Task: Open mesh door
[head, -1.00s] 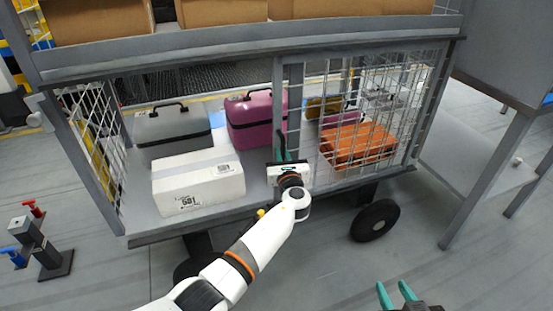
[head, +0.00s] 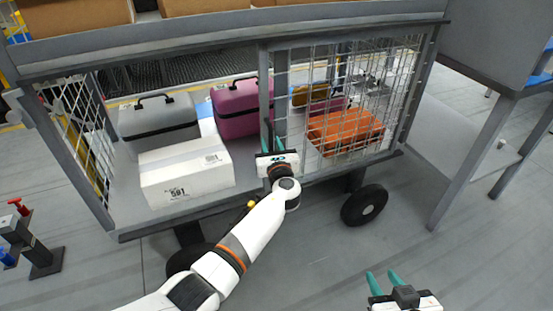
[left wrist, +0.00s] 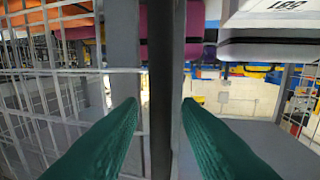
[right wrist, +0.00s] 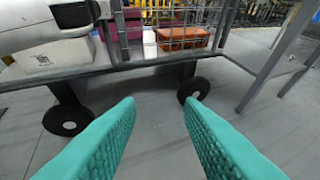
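The mesh door (head: 322,95) is a white wire grid on the right half of the grey cart's near side and looks closed. My left gripper (head: 273,140) is at the door's left edge, by a grey upright post (head: 281,85). In the left wrist view, a dark vertical bar (left wrist: 165,60) stands between its green fingers (left wrist: 160,105). The fingers are apart, with a visible gap on the bar's left side. My right gripper (head: 384,281) is open and empty in front of the cart, low at the right; it also shows in the right wrist view (right wrist: 160,105).
Inside the cart are a grey case (head: 160,125), a white box (head: 185,175), a magenta case (head: 240,108) and an orange case (head: 345,130) behind the mesh. Cardboard boxes (head: 75,18) sit on top. A grey table (head: 475,150) stands right.

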